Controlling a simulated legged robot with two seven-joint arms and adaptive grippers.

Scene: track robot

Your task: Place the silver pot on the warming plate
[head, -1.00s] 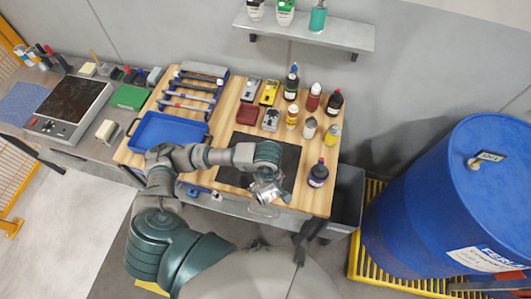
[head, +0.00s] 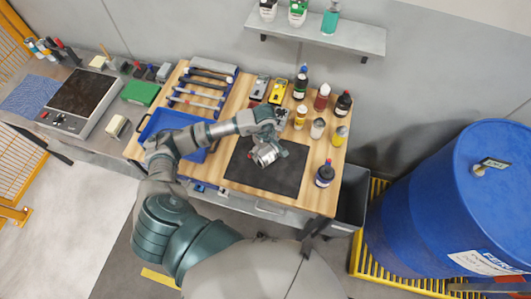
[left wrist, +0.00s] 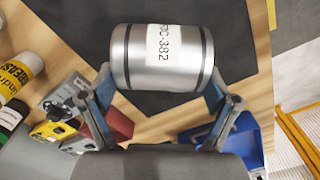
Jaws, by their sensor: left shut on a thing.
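The silver pot (head: 266,156) is a small metal cylinder with dark bands and a white label, which reads "382" in part in the left wrist view (left wrist: 150,65). My left gripper (head: 264,143) is shut on it, with one finger at each side in the left wrist view (left wrist: 160,88). The pot shows over the black mat in the head view. The warming plate (head: 82,92), a grey unit with a dark flat top and front knobs, stands on the grey bench at far left, well away from the pot. Its top is empty. My right gripper is not seen.
A green box (head: 140,93) stands right of the plate. Several bottles (head: 322,97) stand right of the gripper. The black mat (head: 280,178) is otherwise bare.

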